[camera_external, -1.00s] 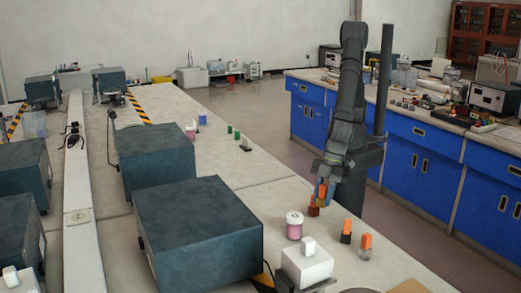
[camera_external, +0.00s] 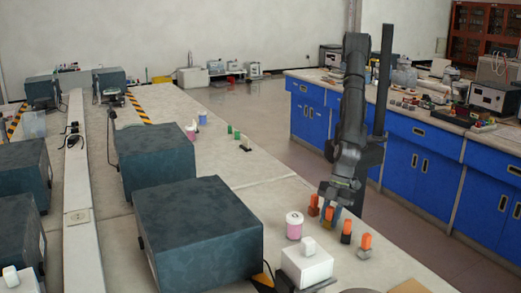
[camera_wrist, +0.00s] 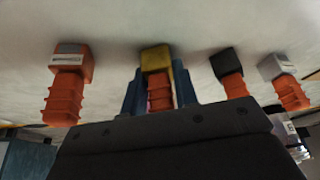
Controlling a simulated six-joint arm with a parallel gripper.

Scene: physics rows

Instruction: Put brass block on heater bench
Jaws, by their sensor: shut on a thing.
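The brass block (camera_wrist: 155,57), yellow with an orange ribbed handle, is in the middle of the wrist view. My gripper (camera_wrist: 158,88) has its blue fingers shut on the handle from both sides. In the external view my gripper (camera_external: 331,205) is low over the row of blocks and mostly hides the brass block. The block appears to be at table level, in line with its neighbours; whether it touches the table I cannot tell. I cannot make out for certain which thing is the heater bench.
A reddish block (camera_wrist: 69,60) is left of the brass one; a dark block (camera_wrist: 226,64) and a grey block (camera_wrist: 275,65) are right of it. A pink-and-white jar (camera_external: 294,226), a white box (camera_external: 306,266) and a large dark-grey box (camera_external: 195,235) stand nearby.

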